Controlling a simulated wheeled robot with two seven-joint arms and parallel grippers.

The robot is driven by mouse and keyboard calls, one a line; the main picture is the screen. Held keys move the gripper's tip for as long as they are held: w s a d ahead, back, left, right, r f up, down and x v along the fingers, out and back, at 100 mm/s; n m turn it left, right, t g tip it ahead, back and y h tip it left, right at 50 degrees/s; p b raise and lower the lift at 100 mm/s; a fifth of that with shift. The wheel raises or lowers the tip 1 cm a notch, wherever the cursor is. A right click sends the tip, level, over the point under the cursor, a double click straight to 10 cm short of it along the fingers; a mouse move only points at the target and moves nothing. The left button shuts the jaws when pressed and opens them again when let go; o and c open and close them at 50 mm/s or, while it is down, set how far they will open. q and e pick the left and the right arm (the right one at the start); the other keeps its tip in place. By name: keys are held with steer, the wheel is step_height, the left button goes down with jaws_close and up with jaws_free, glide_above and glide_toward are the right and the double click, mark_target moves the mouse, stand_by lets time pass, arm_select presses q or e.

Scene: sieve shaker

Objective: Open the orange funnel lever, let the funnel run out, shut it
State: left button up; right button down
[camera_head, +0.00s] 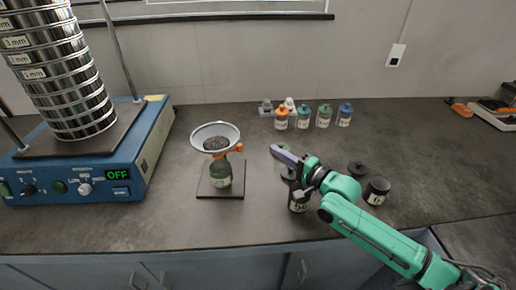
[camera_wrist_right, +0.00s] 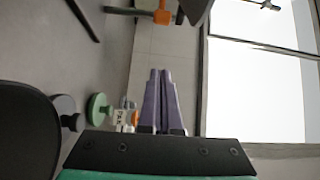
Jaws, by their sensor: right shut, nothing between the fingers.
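The funnel (camera_head: 216,138) is a light metal cone on a stand with a dark base plate (camera_head: 207,191), left of centre in the head view. Dark grains lie in the funnel. Its orange lever (camera_head: 236,149) sticks out to the right below the cone; an orange part (camera_wrist_right: 162,17) also shows at the top of the right wrist view. A green jar (camera_head: 221,174) stands under the funnel outlet. My right gripper (camera_head: 274,150) is shut and empty, right of the lever and apart from it, with purple fingers (camera_wrist_right: 160,100). My left gripper is not in view.
A blue sieve shaker (camera_head: 150,150) reading OFF carries a sieve stack (camera_head: 62,75) on the left. Several capped bottles (camera_head: 303,117) stand at the back. Dark jars (camera_head: 376,191) and lids are around my right arm. The counter's right side is mostly clear.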

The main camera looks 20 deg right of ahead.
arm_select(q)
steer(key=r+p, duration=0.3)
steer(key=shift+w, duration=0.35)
arm_select(e)
steer(key=w+a, duration=0.5)
steer(key=a, duration=0.2)
steer(key=shift+w, duration=0.35)
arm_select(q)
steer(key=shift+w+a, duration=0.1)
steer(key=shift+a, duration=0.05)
